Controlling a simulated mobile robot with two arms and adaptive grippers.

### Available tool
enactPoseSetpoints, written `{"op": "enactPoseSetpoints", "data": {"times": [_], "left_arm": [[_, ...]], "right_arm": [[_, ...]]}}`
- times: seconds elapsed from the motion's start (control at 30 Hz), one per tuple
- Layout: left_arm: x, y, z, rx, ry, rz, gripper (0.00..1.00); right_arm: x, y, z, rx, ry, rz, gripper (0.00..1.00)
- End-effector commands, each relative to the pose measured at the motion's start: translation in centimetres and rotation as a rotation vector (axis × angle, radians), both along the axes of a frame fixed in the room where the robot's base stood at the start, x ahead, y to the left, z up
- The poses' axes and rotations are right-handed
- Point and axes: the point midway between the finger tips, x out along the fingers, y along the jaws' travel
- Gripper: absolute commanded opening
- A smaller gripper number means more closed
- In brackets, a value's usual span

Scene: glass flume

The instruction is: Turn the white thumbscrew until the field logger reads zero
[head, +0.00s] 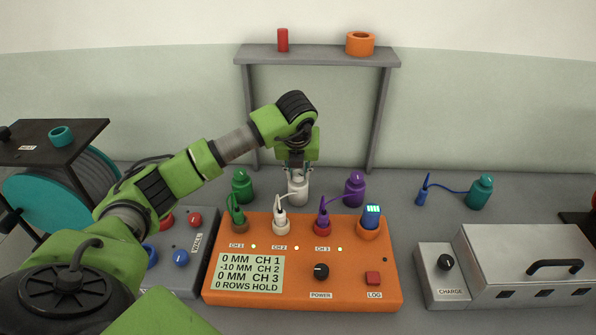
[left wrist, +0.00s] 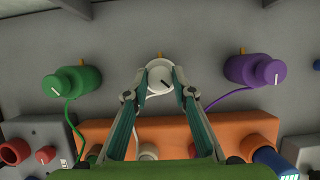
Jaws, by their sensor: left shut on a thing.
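The white thumbscrew (head: 297,190) tops a white body behind the orange field logger (head: 220,290). A white cord runs from it to the CH 2 plug (head: 281,222). My left gripper (head: 298,174) reaches down from above and is shut on the thumbscrew. In the left wrist view, the white thumbscrew (left wrist: 160,78) sits between both fingertips, its dark mark pointing lower right. The logger's display (head: 249,273) reads 0 MM CH 1, -10 MM CH 2, 0 MM CH 3, 0 ROWS HOLD. My right gripper is not in view.
A green screw unit (head: 242,186) stands left and a purple one (head: 354,190) right of the white one, both corded to the logger. A teal unit (head: 480,192) stands farther right, behind the metal charge box (head: 520,250). A grey shelf (head: 315,54) stands behind.

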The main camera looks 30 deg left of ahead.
Motion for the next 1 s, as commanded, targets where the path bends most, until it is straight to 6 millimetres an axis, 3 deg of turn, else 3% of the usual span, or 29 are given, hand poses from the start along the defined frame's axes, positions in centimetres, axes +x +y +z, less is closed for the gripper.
{"op": "enactPoseSetpoints", "data": {"times": [0.03, 0.07, 0.1, 0.13, 0.57, 1.0], "left_arm": [[0.1, 0.0, 0.1, 0.000, -0.002, 0.001, 0.03], [0.1, 0.0, 0.1, 0.000, -0.002, 0.001, 0.29], [0.1, 0.0, 0.1, 0.000, -0.002, 0.001, 0.40], [0.1, 0.0, 0.1, 0.000, -0.002, 0.001, 0.41], [-0.2, -0.1, 0.9, 0.000, -0.004, -0.001, 0.41], [-2.9, -1.9, 8.8, 0.000, -0.006, -0.001, 0.41]], "right_arm": [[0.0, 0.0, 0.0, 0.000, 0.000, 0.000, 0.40], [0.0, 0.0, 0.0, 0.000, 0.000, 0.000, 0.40], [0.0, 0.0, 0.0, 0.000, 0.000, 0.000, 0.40], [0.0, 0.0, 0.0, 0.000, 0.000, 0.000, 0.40], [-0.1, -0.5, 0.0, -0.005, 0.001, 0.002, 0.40], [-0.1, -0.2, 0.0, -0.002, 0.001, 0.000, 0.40]]}}
